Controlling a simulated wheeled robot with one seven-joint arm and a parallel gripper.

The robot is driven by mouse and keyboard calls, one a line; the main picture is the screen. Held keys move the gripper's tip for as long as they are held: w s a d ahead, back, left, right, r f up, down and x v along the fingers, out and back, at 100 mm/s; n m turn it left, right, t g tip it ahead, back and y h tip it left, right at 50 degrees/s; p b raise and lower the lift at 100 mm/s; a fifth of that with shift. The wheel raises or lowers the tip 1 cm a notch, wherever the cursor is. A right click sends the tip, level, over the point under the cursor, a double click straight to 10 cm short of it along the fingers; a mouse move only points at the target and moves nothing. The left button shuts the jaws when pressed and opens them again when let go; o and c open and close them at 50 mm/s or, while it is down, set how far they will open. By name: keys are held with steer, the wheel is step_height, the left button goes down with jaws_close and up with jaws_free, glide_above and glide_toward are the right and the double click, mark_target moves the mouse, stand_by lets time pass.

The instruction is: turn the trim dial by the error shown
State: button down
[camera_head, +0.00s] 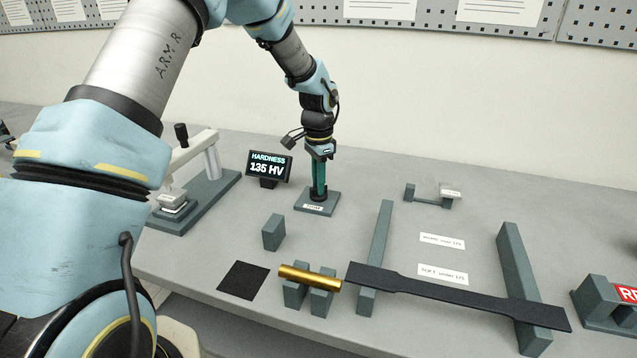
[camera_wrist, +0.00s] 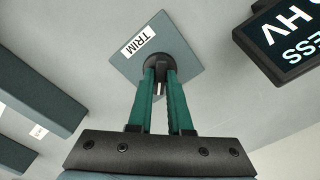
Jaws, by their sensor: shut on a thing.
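The trim dial is a dark round knob (camera_wrist: 157,61) on a grey square base (camera_wrist: 180,45) with a white TRIM label. In the head view, its base (camera_head: 331,202) stands at the middle of the table. My gripper (camera_head: 318,190) points down over the base, its green fingers shut on the dial from above. In the wrist view, the fingers (camera_wrist: 160,75) reach either side of the knob and partly hide it. No dial marks can be made out. The display (camera_head: 269,166) left of the dial reads HARDNESS 135 HV; no separate error figure is visible.
A press-like tester (camera_head: 190,190) stands left. In front are a grey block (camera_head: 273,232), black mat (camera_head: 243,280), brass cylinder (camera_head: 310,278) on two blocks, and a dark bar (camera_head: 440,289) across two rails. A red-labelled block (camera_head: 605,305) is far right. Two cards (camera_head: 442,241) lie flat.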

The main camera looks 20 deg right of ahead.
steer(key=c, duration=0.8)
jaws_free()
steer(key=shift+c, duration=0.2)
step_height(320, 180, up, 11)
steer(key=b, duration=0.3)
steer(key=shift+f, duration=0.1)
steer(key=a+n, duration=0.7)
steer(key=a, duration=1.1)
steer(key=s+a+f+n, duration=0.1)
steer(key=s+a+n, duration=0.3)
steer(key=a, duration=0.5)
steer(key=s+a+f+n+t, duration=0.1)
steer(key=s+a+f+n, duration=0.1)
steer(key=s+a+n, duration=0.3)
steer(key=s+a, duration=0.2)
steer(key=a, duration=0.2)
steer(key=shift+a+t, duration=0.3)
steer(key=shift+a, duration=0.05)
